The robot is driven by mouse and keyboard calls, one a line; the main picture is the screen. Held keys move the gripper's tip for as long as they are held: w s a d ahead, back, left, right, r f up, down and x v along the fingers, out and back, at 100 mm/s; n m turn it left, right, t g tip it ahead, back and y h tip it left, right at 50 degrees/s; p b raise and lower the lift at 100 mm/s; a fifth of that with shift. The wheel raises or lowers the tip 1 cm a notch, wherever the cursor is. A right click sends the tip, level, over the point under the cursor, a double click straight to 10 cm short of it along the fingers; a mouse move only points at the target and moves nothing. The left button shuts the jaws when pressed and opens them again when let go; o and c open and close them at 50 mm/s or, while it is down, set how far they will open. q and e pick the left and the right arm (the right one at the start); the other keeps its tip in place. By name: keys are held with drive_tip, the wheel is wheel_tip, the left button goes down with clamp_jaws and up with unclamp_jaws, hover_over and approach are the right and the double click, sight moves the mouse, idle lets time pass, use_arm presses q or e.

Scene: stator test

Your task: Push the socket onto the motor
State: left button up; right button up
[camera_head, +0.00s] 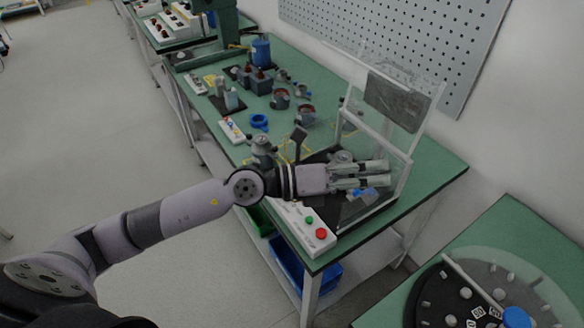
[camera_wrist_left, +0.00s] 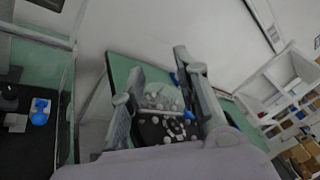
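My left gripper (camera_head: 386,172) reaches in from the left, inside or over the clear-walled test stand (camera_head: 404,180). Its two fingers are apart with nothing seen between them. In the left wrist view the fingers (camera_wrist_left: 158,62) also stand apart. A small blue part (camera_head: 366,193) lies on the stand's dark base just below the gripper; a blue part with a grey block beside it shows at left in the wrist view (camera_wrist_left: 40,112). I cannot tell if it is the socket. A round grey metal part (camera_head: 342,157), perhaps the motor, is partly hidden behind the gripper. My right gripper is out of view.
A white control box (camera_head: 306,228) with green and red buttons is at the table's front edge. The stand's raised clear lid (camera_head: 396,100) is behind the gripper. Copper-wound parts (camera_head: 280,99) and a blue ring (camera_head: 259,121) lie farther back. A round dial table (camera_head: 470,300) is at lower right.

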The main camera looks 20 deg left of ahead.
use_arm(q)
drive_tip(key=w+a+f+m+g+y, duration=0.1)
drive_tip(key=w+a+f+m+y, duration=0.15)
drive_tip(key=a+f+y, duration=0.5)
drive_tip(key=w+a+f+m+g+y, duration=0.25)
drive_tip(key=a+f, duration=0.25)
drive_tip(key=a, duration=0.5)
drive_tip(key=shift+t+y, duration=0.4)
drive_tip(key=shift+t, duration=0.05)
drive_tip(key=x, duration=0.2)
drive_tip(key=b+x, duration=0.1)
drive_tip(key=w+b+x, duration=0.1)
drive_tip(key=x, duration=0.1)
drive_tip(key=shift+w, duration=0.15)
drive_tip(key=shift+b, duration=0.35)
drive_tip(key=shift+b+x, duration=2.45)
drive_tip(key=shift+b, duration=1.25)
drive_tip(key=c, duration=0.6)
